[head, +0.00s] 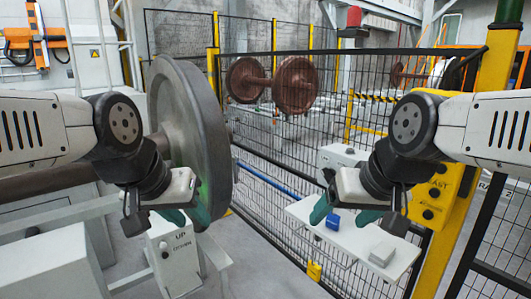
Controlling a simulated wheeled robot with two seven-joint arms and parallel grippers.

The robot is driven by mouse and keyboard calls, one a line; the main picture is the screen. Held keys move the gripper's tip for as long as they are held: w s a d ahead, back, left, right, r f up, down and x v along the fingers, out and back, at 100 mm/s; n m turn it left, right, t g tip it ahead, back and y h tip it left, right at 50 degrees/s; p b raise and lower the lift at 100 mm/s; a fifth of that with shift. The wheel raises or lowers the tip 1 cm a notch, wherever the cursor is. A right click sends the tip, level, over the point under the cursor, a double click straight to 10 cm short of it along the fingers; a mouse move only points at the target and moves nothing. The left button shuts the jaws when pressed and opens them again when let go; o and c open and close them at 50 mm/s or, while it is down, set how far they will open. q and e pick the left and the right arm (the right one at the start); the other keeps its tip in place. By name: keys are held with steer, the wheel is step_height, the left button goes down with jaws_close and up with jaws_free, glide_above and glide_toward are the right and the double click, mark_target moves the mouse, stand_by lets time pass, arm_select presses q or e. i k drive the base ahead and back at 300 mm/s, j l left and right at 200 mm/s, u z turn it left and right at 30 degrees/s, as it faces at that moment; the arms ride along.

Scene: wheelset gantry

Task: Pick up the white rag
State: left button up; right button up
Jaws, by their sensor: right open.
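A small whitish folded rag (382,254) lies on a white shelf (350,240), near its right front end. My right gripper (345,213) is open, with its teal fingers apart and nothing between them. It is above the shelf, up and to the left of the rag in the picture. My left gripper (187,216) is in front of the large grey wheel, far to the left of the rag. Its teal fingers show, but how far apart they are is unclear.
A blue item (333,221) lies on the shelf, close below the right gripper. A large grey wheel (190,130) stands beside the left arm. A black mesh fence (300,150) runs behind the shelf, and a yellow post with a button box (430,200) stands to its right.

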mark_target(383, 253)
steer(key=z, duration=2.65)
steer(key=u, duration=1.5)
steer(key=i+z, duration=0.5)
steer(key=k+j, duration=0.05)
